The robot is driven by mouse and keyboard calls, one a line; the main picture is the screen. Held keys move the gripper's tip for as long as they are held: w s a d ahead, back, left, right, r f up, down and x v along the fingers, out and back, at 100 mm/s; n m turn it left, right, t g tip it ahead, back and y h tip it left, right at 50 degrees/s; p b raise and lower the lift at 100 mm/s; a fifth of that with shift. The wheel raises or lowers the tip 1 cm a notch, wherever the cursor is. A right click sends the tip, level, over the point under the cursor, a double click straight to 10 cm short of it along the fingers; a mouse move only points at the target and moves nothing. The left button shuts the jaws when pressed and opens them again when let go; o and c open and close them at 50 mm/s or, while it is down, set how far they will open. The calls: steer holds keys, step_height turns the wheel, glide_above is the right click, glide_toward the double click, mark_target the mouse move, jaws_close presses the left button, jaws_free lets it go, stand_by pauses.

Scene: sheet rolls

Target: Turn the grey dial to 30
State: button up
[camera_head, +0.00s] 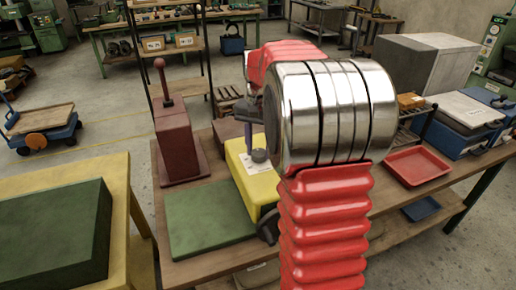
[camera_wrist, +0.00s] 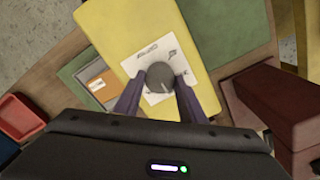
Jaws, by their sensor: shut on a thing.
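The grey dial (camera_wrist: 160,77) sits on a white printed sheet (camera_wrist: 153,98) on top of a yellow box (camera_wrist: 120,28). In the wrist view my gripper (camera_wrist: 158,84) has its two dark fingers on either side of the dial, shut on it. A light line shows on the dial's top. The numbers on the sheet are too small to read. In the head view the dial (camera_head: 259,156) shows beneath my gripper (camera_head: 256,140) on the yellow box (camera_head: 243,180), and my red and chrome arm hides part of the box.
A maroon box with an upright lever (camera_head: 174,140) stands left of the yellow box. A green mat (camera_head: 207,215) lies on the wooden bench in front. A red tray (camera_head: 416,166) and a blue tray (camera_head: 421,208) are to the right. A green block (camera_head: 52,230) rests on a yellow table.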

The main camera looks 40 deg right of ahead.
mark_target(259, 151)
steer(key=shift+a+m, duration=0.1)
steer(key=shift+m, duration=0.2)
steer(key=o, duration=1)
steer(key=shift+o, duration=0.2)
steer(key=shift+r, duration=0.1)
step_height(259, 151, up, 14)
steer(key=shift+f, duration=0.25)
stand_by(0.4)
